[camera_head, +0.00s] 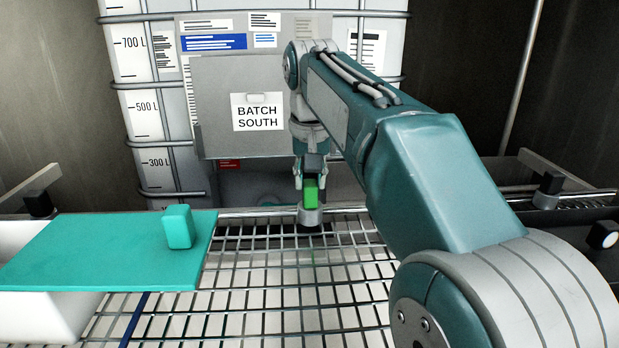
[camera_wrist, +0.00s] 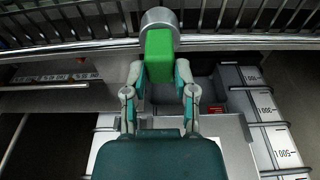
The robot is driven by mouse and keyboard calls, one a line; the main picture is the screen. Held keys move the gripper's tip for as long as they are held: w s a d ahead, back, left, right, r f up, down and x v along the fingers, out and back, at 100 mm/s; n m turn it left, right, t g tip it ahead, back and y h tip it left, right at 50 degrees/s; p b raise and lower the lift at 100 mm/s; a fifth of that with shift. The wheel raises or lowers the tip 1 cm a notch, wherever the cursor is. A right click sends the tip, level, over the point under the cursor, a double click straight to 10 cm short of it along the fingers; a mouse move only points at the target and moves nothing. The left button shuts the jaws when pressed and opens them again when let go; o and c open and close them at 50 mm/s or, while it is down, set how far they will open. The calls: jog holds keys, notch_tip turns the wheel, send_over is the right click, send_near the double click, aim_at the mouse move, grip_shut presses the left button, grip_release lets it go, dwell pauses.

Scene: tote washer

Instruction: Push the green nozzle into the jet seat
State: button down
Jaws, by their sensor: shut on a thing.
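The green nozzle (camera_head: 311,192) is a small bright green block, held upright between the fingers of my gripper (camera_head: 311,180). It also shows in the wrist view (camera_wrist: 159,56), with my gripper's fingers (camera_wrist: 159,72) closed on its two sides. A round grey cup, which looks like the jet seat (camera_head: 309,215), stands at the rail along the far edge of the wire rack. In the wrist view the seat (camera_wrist: 158,20) lies right at the nozzle's far end and lines up with it. Whether the nozzle's tip is inside the seat is hidden.
A teal lid (camera_head: 95,252) with an upright teal block (camera_head: 178,226) lies over a white tote (camera_head: 45,312) at left. The wire rack (camera_head: 270,285) is bare in the middle. A caged tank (camera_head: 135,100) with a BATCH SOUTH sign (camera_head: 257,118) stands behind.

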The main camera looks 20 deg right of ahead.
jog(key=shift+c, duration=1.7)
grip_release()
jog(key=o, duration=0.3)
jog(key=shift+o, duration=0.2)
jog(key=shift+r, duration=0.1)
jog(key=shift+s+a+r, duration=0.1)
jog(key=shift+s+r, duration=0.05)
jog(key=shift+r, duration=0.95)
jog(key=shift+s+d+r, duration=0.1)
jog(key=shift+s+r, duration=0.1)
jog(key=shift+r, duration=0.9)
jog(key=shift+s+a+r, duration=0.1)
jog(key=shift+s+r, duration=0.05)
jog(key=shift+r, duration=0.95)
